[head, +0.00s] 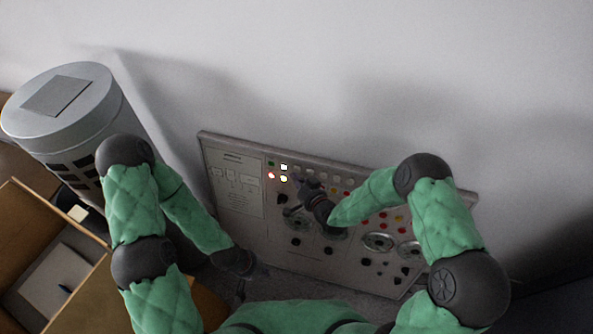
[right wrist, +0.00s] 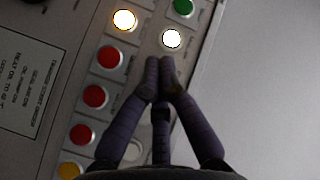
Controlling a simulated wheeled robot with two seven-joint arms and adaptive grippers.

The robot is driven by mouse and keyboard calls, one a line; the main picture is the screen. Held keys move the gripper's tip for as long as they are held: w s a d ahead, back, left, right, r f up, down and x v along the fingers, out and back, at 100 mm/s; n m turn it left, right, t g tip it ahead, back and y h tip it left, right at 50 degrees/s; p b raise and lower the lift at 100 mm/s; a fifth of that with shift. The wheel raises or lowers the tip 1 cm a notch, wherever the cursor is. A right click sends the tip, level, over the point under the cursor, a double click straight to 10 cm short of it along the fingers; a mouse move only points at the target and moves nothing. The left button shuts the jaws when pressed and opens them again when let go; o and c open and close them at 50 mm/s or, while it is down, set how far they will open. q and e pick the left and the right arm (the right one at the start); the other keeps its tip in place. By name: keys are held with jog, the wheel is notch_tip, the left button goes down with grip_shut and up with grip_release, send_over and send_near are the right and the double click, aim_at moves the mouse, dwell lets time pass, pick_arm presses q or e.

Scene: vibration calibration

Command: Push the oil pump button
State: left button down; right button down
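The grey control panel (head: 232,222) leans by the wall, with rows of buttons and round dials. My right gripper (head: 301,183) is at its upper left part. In the right wrist view the purple fingers (right wrist: 160,66) are together and hold nothing visible. Their tips are just below a lit white button (right wrist: 172,38); whether they touch the panel I cannot tell. A lit yellowish button (right wrist: 124,20) and a green button (right wrist: 183,7) are nearby. Which button is the oil pump's cannot be read. My left gripper (head: 258,271) is low before the panel, its fingers unclear.
Red buttons (right wrist: 95,96) run down beside the fingers, near a printed instruction plate (right wrist: 32,85). A large grey cylinder (head: 72,112) stands at the left. An open wooden box (head: 88,292) is at the lower left. The wall above the panel is bare.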

jog(key=shift+w+d, duration=0.1)
jog(key=shift+w, duration=0.2)
jog(key=shift+w+d+f+b, duration=0.15)
jog(key=shift+w+b, duration=0.15)
jog(key=shift+b, duration=0.15)
dwell(0.6)
dwell(0.3)
jog(key=shift+s+a+r, duration=0.2)
jog(key=shift+s+a, duration=0.05)
jog(key=shift+s, duration=0.45)
jog(key=s, duration=0.1)
jog(key=s+a+p, duration=0.1)
jog(key=s, duration=0.1)
jog(key=s+r+p, duration=0.1)
jog(key=shift+s+a, duration=0.3)
jog(key=shift+s, duration=0.05)
dwell(0.6)
